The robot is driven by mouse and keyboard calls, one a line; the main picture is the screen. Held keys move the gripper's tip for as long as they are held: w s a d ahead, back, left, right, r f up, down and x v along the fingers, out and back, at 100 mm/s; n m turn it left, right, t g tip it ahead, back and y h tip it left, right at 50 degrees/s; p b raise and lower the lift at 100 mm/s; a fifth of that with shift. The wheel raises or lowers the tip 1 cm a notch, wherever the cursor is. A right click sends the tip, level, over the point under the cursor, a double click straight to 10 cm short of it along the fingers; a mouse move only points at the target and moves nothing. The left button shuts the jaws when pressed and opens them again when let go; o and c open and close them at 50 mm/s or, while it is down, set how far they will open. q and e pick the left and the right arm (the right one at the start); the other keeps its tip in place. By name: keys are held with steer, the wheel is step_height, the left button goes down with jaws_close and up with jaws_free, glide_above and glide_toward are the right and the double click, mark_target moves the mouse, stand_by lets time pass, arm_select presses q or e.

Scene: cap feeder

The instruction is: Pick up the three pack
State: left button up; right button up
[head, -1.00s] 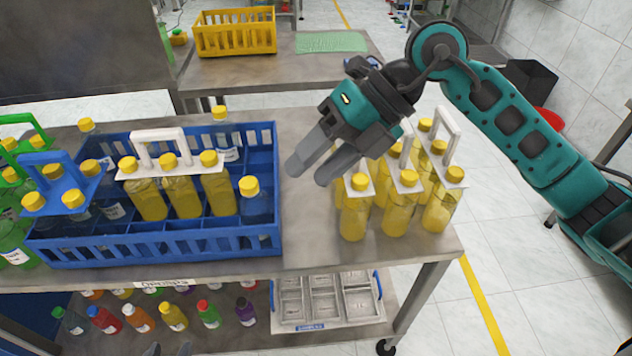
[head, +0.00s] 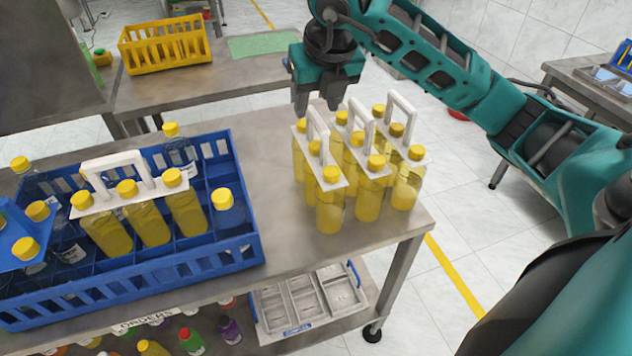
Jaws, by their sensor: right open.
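Three three packs of yellow bottles with yellow caps stand side by side on the steel table's right end: a left one (head: 331,206), a middle one (head: 369,195) and a right one (head: 406,188). Each has a white carrier with an upright handle. Another three pack (head: 148,222) sits tilted in the blue crate (head: 205,262). My right gripper (head: 317,102) is open and empty, fingers pointing down, above the back of the left standing pack, near its handle. I cannot tell whether it touches. My left gripper is out of view.
A blue carrier (head: 18,240) with yellow-capped bottles is at the far left. A yellow crate (head: 165,43) and green mat (head: 263,45) lie on the back table. Bare steel (head: 262,160) separates the blue crate from the standing packs. A metal tray (head: 310,300) is on the shelf below.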

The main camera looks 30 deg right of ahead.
mark_target(317, 116)
steer(key=x, duration=0.5)
steer(key=shift+d+f, duration=0.35)
steer(key=shift+f, duration=0.05)
jaws_close()
stand_by(1.0)
steer(key=shift+w+r, duration=0.15)
